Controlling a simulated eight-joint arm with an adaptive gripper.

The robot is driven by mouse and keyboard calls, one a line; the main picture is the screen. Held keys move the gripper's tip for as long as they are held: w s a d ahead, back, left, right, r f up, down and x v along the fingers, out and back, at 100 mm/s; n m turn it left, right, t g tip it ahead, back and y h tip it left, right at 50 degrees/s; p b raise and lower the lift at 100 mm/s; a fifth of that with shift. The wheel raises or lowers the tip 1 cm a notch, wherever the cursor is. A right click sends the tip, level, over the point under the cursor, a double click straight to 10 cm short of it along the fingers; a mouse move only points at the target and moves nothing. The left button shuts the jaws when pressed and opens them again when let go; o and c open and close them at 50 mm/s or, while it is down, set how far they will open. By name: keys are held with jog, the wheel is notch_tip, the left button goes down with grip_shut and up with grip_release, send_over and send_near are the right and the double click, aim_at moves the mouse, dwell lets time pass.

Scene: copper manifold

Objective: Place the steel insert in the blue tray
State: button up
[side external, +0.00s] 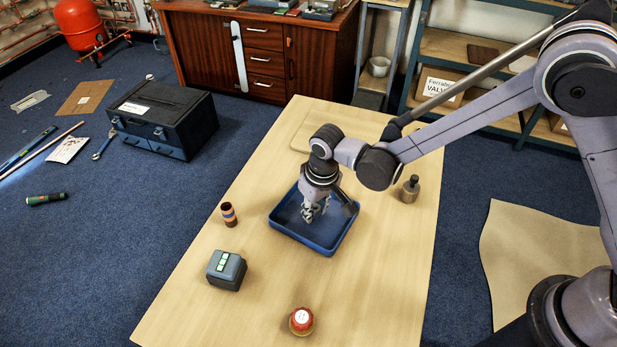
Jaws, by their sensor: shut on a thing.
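The blue tray (286,228) sits on the wooden table, near the middle. My gripper (312,214) points down over the tray, with its fingertips inside the outline of the rim. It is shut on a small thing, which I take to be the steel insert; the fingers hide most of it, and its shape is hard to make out. I cannot tell whether it touches the tray floor. No other steel insert shows on the table.
The front right of the table is clear.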

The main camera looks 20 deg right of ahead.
jog(key=o, duration=0.9)
jog(key=shift+o, duration=0.2)
notch_tip(320, 180, up, 12)
jog(key=s+f, duration=0.1)
jog(key=s+d+r+m+t, duration=0.15)
jog(key=s+d+r, duration=0.25)
jog(key=d+r, duration=0.8)
jog(key=s+d+f+m+t, duration=0.1)
jog(key=s+d+t, duration=0.3)
jog(key=s+d, duration=0.6)
jog(key=shift+d+f, duration=0.45)
jog(key=shift+d, duration=1.3)
